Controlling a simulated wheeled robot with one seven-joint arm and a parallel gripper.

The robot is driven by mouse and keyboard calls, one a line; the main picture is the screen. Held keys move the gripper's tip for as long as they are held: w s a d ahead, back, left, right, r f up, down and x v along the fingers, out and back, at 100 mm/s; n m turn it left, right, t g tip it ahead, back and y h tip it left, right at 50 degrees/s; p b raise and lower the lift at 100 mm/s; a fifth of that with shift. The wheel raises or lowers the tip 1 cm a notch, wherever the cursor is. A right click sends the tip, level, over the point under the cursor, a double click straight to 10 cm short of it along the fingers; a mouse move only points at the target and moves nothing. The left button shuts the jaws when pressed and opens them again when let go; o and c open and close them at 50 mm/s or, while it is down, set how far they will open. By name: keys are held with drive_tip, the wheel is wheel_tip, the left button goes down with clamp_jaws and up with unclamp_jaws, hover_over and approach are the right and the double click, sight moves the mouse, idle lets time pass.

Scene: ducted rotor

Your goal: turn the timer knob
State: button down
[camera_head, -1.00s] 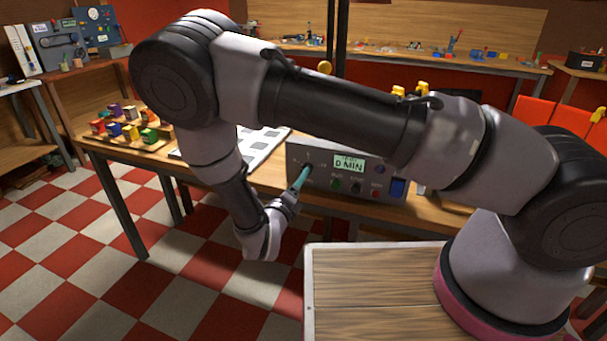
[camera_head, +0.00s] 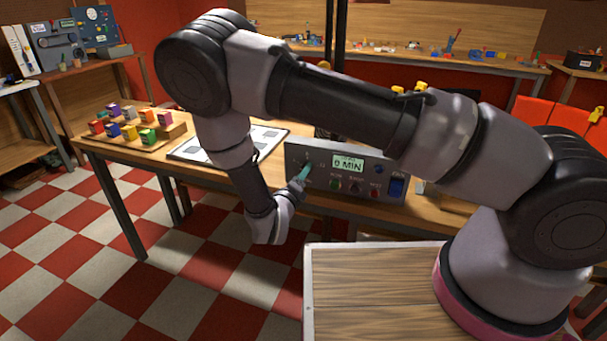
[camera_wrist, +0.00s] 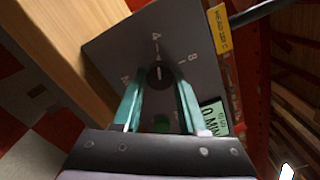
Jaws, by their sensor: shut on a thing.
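The timer knob (camera_wrist: 158,75) is a dark round dial with a pale pointer line on the grey panel (camera_wrist: 130,42). Numbers and tick marks ring it in the wrist view. My gripper (camera_wrist: 159,84) has its teal fingers on both sides of the knob, shut on it. In the head view my gripper (camera_head: 303,172) meets the left part of the grey control box (camera_head: 322,180) and mostly hides the knob. The green display (camera_head: 348,163) appears to read 0 MIN; it also shows in the wrist view (camera_wrist: 213,116).
Coloured buttons (camera_head: 355,187) and a blue switch (camera_head: 396,187) sit right of the knob. A white board (camera_head: 185,154) and a wooden tray of coloured blocks (camera_head: 150,144) lie left on the table. My arm spans the space before the box.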

drive_tip(key=shift+m, duration=0.4)
drive_tip(key=m, duration=2.7)
drive_tip(key=shift+a+f, duration=0.1)
idle(0.4)
drive_tip(key=shift+c, duration=2.2)
unclamp_jaws()
drive_tip(key=shift+s, duration=0.1)
